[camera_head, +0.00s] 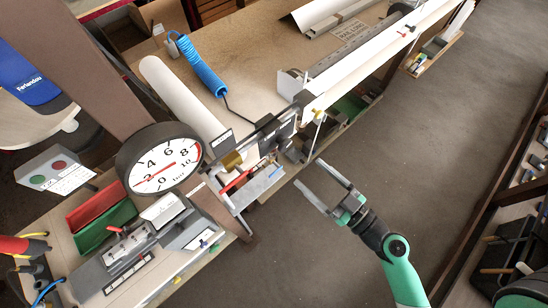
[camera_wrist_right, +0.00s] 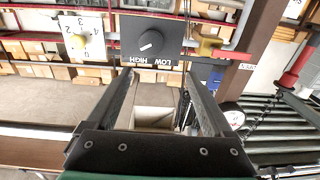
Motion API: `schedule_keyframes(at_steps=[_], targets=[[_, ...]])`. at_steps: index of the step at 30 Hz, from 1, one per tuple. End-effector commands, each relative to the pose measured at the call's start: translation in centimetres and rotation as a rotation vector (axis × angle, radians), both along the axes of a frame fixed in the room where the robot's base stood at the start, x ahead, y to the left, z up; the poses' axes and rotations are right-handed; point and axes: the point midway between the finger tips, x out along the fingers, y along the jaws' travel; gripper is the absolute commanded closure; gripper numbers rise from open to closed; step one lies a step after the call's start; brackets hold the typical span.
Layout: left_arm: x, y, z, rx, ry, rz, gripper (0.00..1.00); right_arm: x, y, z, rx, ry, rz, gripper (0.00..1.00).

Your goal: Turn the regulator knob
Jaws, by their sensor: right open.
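In the right wrist view a black panel marked HIGH and LOW carries a round dark knob with a white pointer line (camera_wrist_right: 151,41). A white numbered dial with a yellow knob (camera_wrist_right: 81,41) is left of it, and a brass-coloured fitting (camera_wrist_right: 208,45) is right of it. Which one is the regulator knob I cannot tell for sure. In the head view a brass fitting (camera_head: 232,160) sits beside the large round gauge (camera_head: 160,160). My right gripper (camera_head: 308,172) is open and empty, apart from the panel, its fingers (camera_wrist_right: 156,78) below the knob in the wrist view. My left gripper is not in view.
A workbench (camera_head: 250,75) holds a blue coiled hose (camera_head: 200,66) and a white roll (camera_head: 180,100). A long metal profile (camera_head: 345,60) runs along its edge. Grey floor (camera_head: 400,140) lies open around my right arm. Racks stand at the right edge.

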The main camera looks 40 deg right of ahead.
Motion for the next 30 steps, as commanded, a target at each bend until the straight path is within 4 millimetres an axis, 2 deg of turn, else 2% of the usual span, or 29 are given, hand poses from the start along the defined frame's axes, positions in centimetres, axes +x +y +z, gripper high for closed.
schedule_keyframes(at_steps=[1,2,7,10,14,18,22,26,30], targets=[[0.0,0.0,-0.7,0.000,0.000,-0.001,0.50,-0.8,-0.3,-1.5,0.015,0.025,-0.022,0.14],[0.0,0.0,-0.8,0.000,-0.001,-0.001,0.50,-1.1,-0.4,-1.9,0.019,0.033,-0.032,0.14],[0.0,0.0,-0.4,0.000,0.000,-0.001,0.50,-0.9,-0.8,-1.5,0.017,0.029,-0.040,0.14],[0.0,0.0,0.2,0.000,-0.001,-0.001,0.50,-0.1,-0.8,-1.3,0.017,0.030,-0.036,0.14],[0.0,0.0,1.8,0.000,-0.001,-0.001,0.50,2.3,-0.6,-0.9,0.017,0.028,-0.031,0.14],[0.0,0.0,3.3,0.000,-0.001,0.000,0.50,5.6,-0.8,-0.9,0.016,0.028,-0.033,0.14],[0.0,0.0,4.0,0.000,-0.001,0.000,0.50,8.3,-1.0,-1.1,0.016,0.028,-0.035,0.14],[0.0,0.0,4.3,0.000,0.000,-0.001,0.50,10.0,-1.1,-1.4,0.016,0.027,-0.038,0.14],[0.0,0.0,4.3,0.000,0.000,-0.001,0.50,10.6,-1.1,-1.5,0.016,0.028,-0.037,0.14]])
